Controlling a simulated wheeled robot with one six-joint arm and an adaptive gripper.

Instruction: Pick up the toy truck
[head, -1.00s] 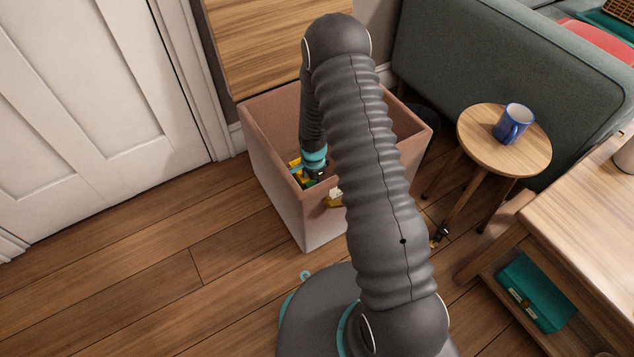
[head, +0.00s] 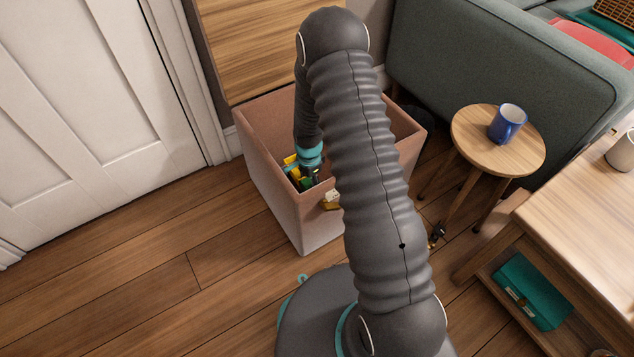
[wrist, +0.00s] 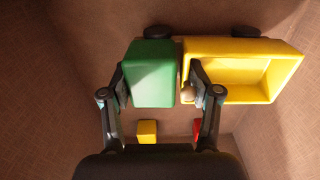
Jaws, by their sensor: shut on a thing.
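The toy truck (wrist: 240,68) has a green cab, a yellow open bed and dark wheels. In the wrist view it lies across the upper middle, inside the pink bin (head: 268,187). My gripper (wrist: 160,85) has one finger on each side of the green cab (wrist: 152,75) and is shut on it. The right finger sits between the cab and the bed. In the head view the truck shows as yellow and green parts (head: 292,165) inside the bin, partly hidden by my gripper and the bin wall.
A yellow block (wrist: 147,131) and a red block (wrist: 197,127) lie in the bin below the truck. The bin walls stand close around my gripper. A round side table (head: 470,140) with a blue mug (head: 506,124) stands to the right. The floor at left is clear.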

